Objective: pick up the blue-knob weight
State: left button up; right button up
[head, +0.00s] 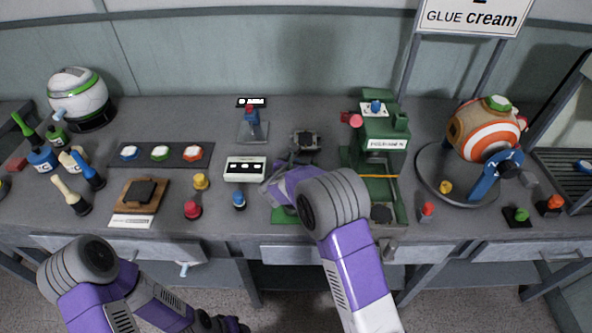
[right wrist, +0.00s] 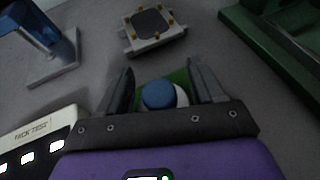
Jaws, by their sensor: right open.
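A blue knob (right wrist: 158,95) on a pale body stands between the fingers of my right gripper (right wrist: 160,88) in the right wrist view. It appears to stand on a green surface. My right gripper is open, with one finger on each side of the knob and a visible gap at the right. In the head view my right gripper (head: 277,182) is low over the bench, and my arm hides the piece. A separate blue-topped piece (head: 239,200) stands to the left of the gripper. My left gripper (head: 228,323) is low at the bottom edge, its jaws unclear.
A white test panel (head: 245,168) lies close left of my right gripper. A grey fixture with gold pins (right wrist: 153,27) lies ahead. The green press (head: 383,150) stands to the right. Red (head: 193,209) and yellow (head: 201,181) knobbed pieces stand left.

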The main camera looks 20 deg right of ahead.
jog(key=shift+f, duration=0.1)
grip_shut()
jog(key=shift+s, duration=0.1)
